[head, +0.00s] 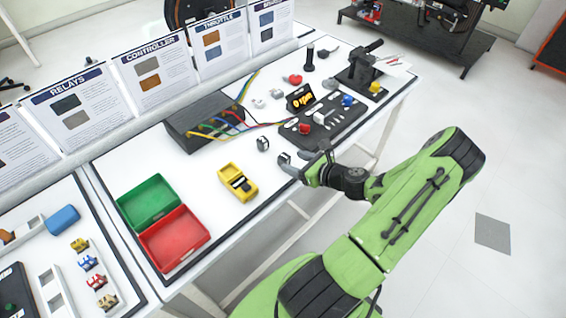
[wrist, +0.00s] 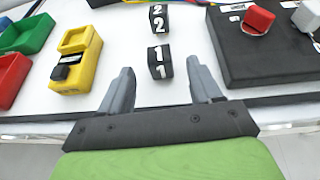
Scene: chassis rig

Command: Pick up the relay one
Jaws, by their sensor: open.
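Relay one (wrist: 160,62) is a small black block with white "1" marks. It stands on the white table in the wrist view, between and just beyond my two fingertips. My gripper (wrist: 163,80) is open and empty, with grey fingers spread on either side of the line to the block. In the head view, relay one (head: 284,158) is small, close to the tips of my gripper (head: 303,164) near the table's front edge. Whether the fingers overlap its sides is hard to tell.
Relay two (wrist: 158,20), a similar black block, stands right behind relay one. A yellow tester (wrist: 76,62) is to the left, with green (head: 150,203) and red (head: 174,238) bins beyond. A black control board (wrist: 262,55) lies close on the right.

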